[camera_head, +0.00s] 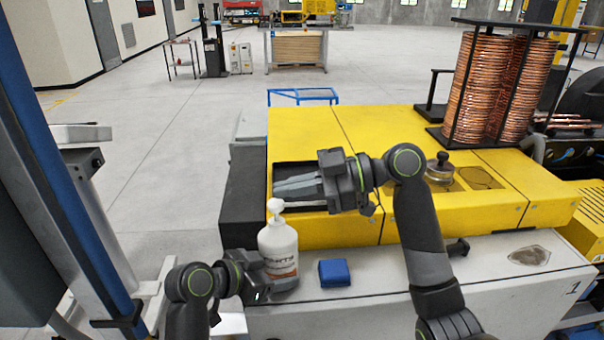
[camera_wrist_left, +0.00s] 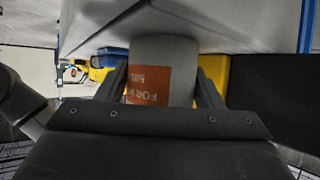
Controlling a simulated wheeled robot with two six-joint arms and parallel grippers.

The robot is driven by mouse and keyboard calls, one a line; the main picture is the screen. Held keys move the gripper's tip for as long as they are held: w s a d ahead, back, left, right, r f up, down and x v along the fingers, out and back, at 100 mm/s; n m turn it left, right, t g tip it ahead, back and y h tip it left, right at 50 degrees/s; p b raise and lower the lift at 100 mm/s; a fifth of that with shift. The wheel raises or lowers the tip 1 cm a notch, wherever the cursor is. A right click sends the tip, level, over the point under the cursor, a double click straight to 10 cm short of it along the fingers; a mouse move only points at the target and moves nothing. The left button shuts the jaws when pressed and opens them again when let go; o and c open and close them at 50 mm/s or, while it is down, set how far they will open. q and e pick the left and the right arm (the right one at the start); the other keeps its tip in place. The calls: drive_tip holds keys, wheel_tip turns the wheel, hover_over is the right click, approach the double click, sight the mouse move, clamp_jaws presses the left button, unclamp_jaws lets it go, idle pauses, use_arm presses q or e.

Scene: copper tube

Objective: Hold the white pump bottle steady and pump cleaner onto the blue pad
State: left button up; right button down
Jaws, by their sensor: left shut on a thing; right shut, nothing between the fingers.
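The white pump bottle (camera_head: 278,248) stands upright at the left end of the light grey ledge, its printed label partly showing. My left gripper (camera_head: 268,279) is shut around its lower body from the left. In the left wrist view, the bottle (camera_wrist_left: 178,55) with its orange label sits between the two fingers of that gripper (camera_wrist_left: 162,85). The white pump head (camera_head: 275,206) is on top. My right gripper (camera_head: 282,188) is shut and empty, its fingers pointing left just above the pump head; contact cannot be told. The blue pad (camera_head: 334,272) lies on the ledge right of the bottle.
A yellow machine top (camera_head: 355,226) with a dark recess rises behind the ledge. A glass jar with a dark lid (camera_head: 440,168) and a rack of copper coils (camera_head: 490,90) stand behind right. A grey-brown patch (camera_head: 529,255) marks the ledge's right part. The ledge between is mostly clear.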

sight(282, 203)
drive_tip(key=shift+w+f, duration=0.15)
drive_tip(key=shift+f, duration=0.5)
drive_tip(key=shift+f, duration=1)
drive_tip(key=shift+r, duration=0.45)
drive_tip(key=s+d+r, duration=0.1)
drive_tip(key=d+r, duration=0.4)
drive_tip(key=d, duration=0.5)
drive_tip(key=shift+r, duration=0.2)
drive_tip(key=shift+s, duration=0.1)
idle(0.8)
